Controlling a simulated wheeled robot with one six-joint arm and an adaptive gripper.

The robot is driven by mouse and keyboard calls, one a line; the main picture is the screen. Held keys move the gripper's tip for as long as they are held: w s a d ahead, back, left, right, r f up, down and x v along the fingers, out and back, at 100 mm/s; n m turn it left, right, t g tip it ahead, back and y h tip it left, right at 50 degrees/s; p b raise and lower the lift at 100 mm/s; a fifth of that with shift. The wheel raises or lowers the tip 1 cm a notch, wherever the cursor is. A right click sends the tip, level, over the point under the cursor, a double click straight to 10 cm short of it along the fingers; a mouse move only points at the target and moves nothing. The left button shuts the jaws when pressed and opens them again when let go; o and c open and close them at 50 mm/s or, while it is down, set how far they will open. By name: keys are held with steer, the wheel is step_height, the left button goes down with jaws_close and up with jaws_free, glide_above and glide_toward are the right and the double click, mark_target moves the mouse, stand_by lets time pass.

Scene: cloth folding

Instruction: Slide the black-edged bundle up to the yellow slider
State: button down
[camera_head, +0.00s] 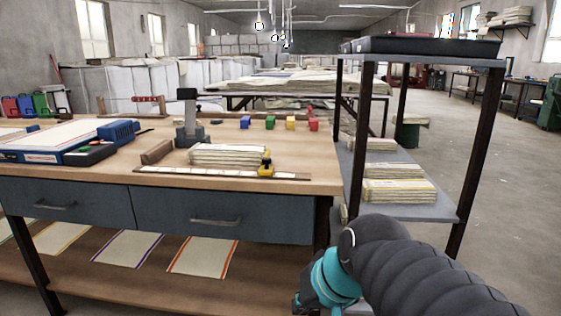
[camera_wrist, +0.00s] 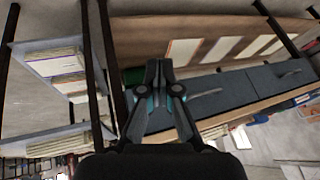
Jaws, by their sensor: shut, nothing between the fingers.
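A stack of folded pale cloths (camera_head: 228,154) lies on the workbench behind a flat ruler (camera_head: 190,172). Its edge colour is too small to tell, so I cannot confirm that it is the black-edged bundle. The yellow slider (camera_head: 266,169) sits on the ruler near its right part, at the stack's front right corner. My gripper (camera_wrist: 158,70) is shut and empty in the wrist view, in front of the blue-grey drawers and apart from the stack. In the head view my arm is at the lower right, and the fingertips are hidden.
A brown block (camera_head: 156,151) and a grey upright device (camera_head: 189,122) stand left of the stack. Several small coloured blocks (camera_head: 291,123) line the bench's back. A shelf rack (camera_head: 458,205) with more cloth stacks (camera_head: 400,191) stands right of the bench (camera_head: 90,182).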

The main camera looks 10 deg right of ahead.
steer(key=w+d+r+m+t+y+b, duration=0.2)
steer(key=w+r+m+t+y+b, duration=0.15)
steer(key=w, duration=0.95)
steer(key=w+d+r+m+t+y+b, duration=0.1)
steer(key=w+r+m+t+y+b, duration=0.2)
steer(key=w, duration=0.9)
steer(key=w+d+r+m+t+b, duration=0.1)
steer(key=w+d, duration=0.1)
steer(key=w, duration=0.1)
steer(key=w+d+r+m+t, duration=0.1)
steer(key=w+d+r, duration=0.1)
steer(key=w+d, duration=0.1)
steer(key=w+d+r+m+t+b, duration=0.1)
steer(key=w+d+m, duration=0.1)
steer(key=w+d, duration=0.1)
steer(key=shift+d+r+t+b, duration=0.15)
steer(key=shift+r+t+b, duration=0.1)
steer(key=shift+r+b, duration=0.1)
steer(key=shift+w+r, duration=0.1)
steer(key=shift+w, duration=0.25)
steer(key=p+x, duration=0.1)
steer(key=x, duration=0.9)
steer(key=shift+s, duration=0.1)
steer(key=a, duration=0.2)
steer(key=shift+a, duration=0.3)
steer(key=shift+w+a, duration=0.35)
steer(key=shift+a, duration=0.25)
